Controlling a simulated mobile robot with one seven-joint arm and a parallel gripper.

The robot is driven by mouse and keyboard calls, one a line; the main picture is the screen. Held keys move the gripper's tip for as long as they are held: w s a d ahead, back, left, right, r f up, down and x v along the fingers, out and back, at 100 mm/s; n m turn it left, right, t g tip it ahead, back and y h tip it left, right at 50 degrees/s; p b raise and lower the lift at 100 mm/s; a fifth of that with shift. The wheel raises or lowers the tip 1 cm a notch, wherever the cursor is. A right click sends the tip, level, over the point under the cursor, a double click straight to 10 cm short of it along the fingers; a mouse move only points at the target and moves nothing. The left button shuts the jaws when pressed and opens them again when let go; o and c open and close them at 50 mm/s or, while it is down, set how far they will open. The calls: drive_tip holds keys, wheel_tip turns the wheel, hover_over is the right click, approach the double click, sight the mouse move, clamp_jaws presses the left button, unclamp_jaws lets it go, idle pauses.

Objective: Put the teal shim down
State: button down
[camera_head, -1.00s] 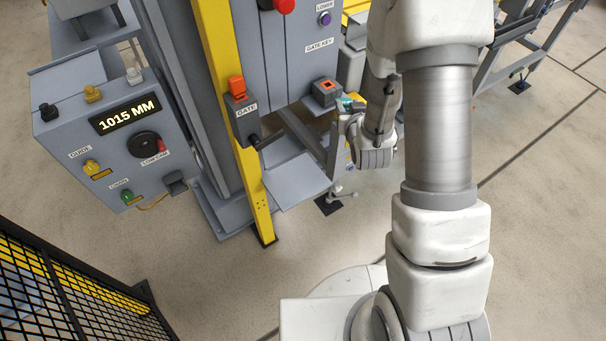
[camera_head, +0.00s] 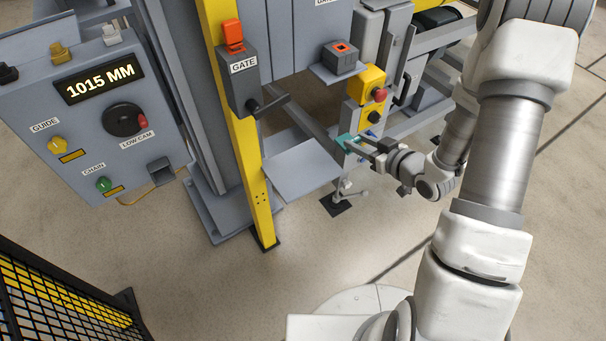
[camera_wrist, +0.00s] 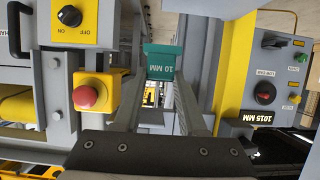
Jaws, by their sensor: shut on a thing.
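The teal shim (camera_head: 344,141) is at the tips of my gripper (camera_head: 360,145), to the right of the grey plate (camera_head: 302,168) in the head view. In the wrist view the teal shim (camera_wrist: 163,56), marked 10 MM, sits between the two fingertips of my gripper (camera_wrist: 163,78). My gripper is shut on it. The shim appears held off any surface, though its height over the things behind it is hard to tell.
A yellow box with a red button (camera_head: 380,93) stands just behind my gripper. The GATE box (camera_head: 245,85) is on the yellow post. A panel reading 1015 MM (camera_head: 98,84) is at the left. A black mesh fence (camera_head: 60,300) is at the lower left.

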drive_tip(key=a+f+b, duration=0.1)
drive_tip(key=a+f, duration=0.1)
drive_tip(key=a, duration=0.1)
drive_tip(key=a+f+b, duration=0.1)
drive_tip(key=a+f, duration=0.1)
drive_tip(key=a, duration=0.2)
drive_tip(key=a+f+b, duration=0.1)
drive_tip(key=a+f, duration=0.2)
drive_tip(key=a, duration=0.1)
drive_tip(key=shift+a, duration=0.25)
drive_tip(key=shift+f+b, duration=1)
drive_tip(key=shift+f, duration=1)
drive_tip(key=shift+f, duration=0.1)
drive_tip(key=shift+f, duration=0.15)
drive_tip(key=shift+c, duration=2.3)
unclamp_jaws()
